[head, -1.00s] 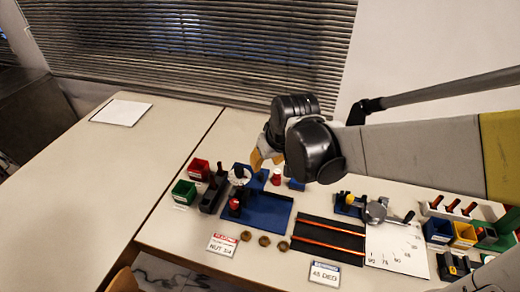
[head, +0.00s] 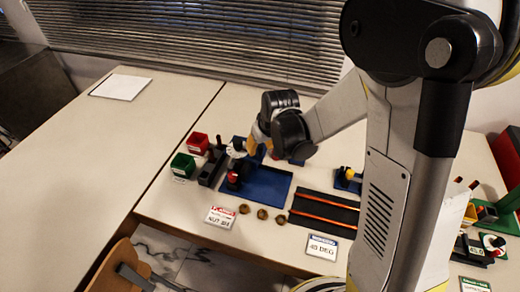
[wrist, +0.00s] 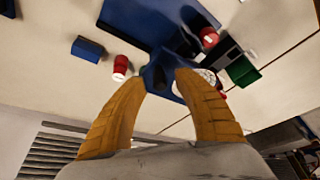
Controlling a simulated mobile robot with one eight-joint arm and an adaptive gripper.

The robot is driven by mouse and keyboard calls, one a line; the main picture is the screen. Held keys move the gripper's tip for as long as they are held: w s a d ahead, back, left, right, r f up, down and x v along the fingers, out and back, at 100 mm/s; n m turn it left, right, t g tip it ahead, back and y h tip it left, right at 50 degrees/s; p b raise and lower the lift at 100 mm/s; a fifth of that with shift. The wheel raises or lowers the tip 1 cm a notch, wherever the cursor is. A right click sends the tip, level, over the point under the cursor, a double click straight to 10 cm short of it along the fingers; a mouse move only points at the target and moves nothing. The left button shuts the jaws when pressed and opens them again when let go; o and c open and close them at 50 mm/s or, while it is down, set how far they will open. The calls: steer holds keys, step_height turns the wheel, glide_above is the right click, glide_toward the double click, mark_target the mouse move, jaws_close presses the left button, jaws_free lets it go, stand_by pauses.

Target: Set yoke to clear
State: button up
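My gripper (wrist: 162,78) has its two orange fingers apart in the wrist view, with a blue upright part (wrist: 163,68) of the fixture showing between and beyond the tips. I cannot tell whether the fingers touch it, or whether it is the yoke. In the head view my gripper (head: 262,137) is over the back of the blue base plate (head: 268,184), partly hidden by my wrist. A white dial (head: 236,151) and a red knob (head: 232,177) stand at the plate's left. The dial (wrist: 208,76) and red knob (wrist: 209,38) also show in the wrist view. No "clear" mark is readable.
A red bin (head: 197,143) and green bin (head: 183,166) stand left of the fixture. Several nuts (head: 262,214), a red-and-white card (head: 220,217) and a "45 DEG" card (head: 322,246) lie in front. A red-capped cylinder (wrist: 120,68) and blue block (wrist: 87,49) stand near my fingers.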

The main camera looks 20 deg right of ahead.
steer(key=shift+f, duration=0.15)
steer(key=shift+c, duration=0.4)
jaws_close()
steer(key=s+d, duration=0.5)
steer(key=d, duration=0.3)
steer(key=shift+s, duration=0.35)
steer(key=shift+o, duration=0.4)
jaws_free()
steer(key=shift+d, duration=0.1)
steer(key=v, duration=1.2)
